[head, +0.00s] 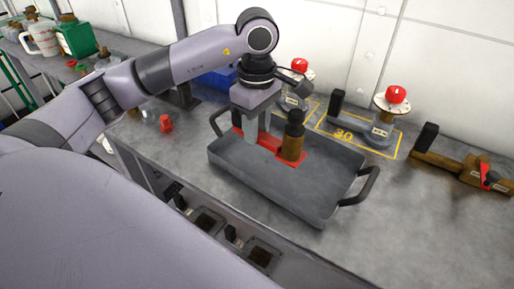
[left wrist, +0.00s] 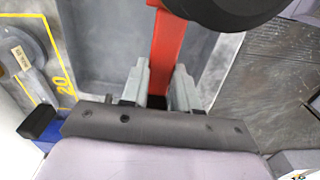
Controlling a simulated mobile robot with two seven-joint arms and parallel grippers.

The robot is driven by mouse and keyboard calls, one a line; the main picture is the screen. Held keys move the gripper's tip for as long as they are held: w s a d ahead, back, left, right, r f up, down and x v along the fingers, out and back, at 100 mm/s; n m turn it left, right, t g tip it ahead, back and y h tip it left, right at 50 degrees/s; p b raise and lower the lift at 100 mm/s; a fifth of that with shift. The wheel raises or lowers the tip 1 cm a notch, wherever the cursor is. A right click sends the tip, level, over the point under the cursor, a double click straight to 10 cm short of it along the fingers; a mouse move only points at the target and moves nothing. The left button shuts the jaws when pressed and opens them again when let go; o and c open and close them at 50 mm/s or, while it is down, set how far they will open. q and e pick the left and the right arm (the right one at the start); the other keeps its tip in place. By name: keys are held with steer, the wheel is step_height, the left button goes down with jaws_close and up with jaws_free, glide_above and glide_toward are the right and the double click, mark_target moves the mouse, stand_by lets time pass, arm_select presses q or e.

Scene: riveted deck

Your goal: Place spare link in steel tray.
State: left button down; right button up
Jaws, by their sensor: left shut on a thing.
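The steel tray (head: 238,168) is a grey, shallow, rectangular tray with black handles, in the middle of the bench. The spare link appears to be the red bar (head: 269,142) with an upright brown, black-topped cylinder at its right end. My left gripper (head: 257,137) points down over the tray, shut on the red bar. In the left wrist view the bar (left wrist: 168,50) runs between the fingers (left wrist: 158,88), and a black round part covers its far end. The link is inside the tray's outline; I cannot tell whether it touches the floor. My right gripper is out of view.
Two red-knobbed fittings (head: 396,95) stand behind the tray near yellow floor markings. A brown fitting (head: 455,172) lies at the right. A blue bin (head: 214,80) and a small red cap (head: 166,122) are at the left. Bare bench lies right of the tray.

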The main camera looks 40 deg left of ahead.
mark_target(257, 159)
arm_select(q)
step_height(257, 159, down, 6)
stand_by(0.5)
steer(key=shift+f, duration=0.2)
steer(key=c, duration=0.8)
jaws_free()
steer(key=shift+c, duration=0.2)
steer(key=shift+r, duration=0.1)
steer(key=shift+r, duration=0.1)
steer(key=shift+r, duration=0.2)
step_height(257, 159, up, 12)
steer(key=shift+f, duration=0.15)
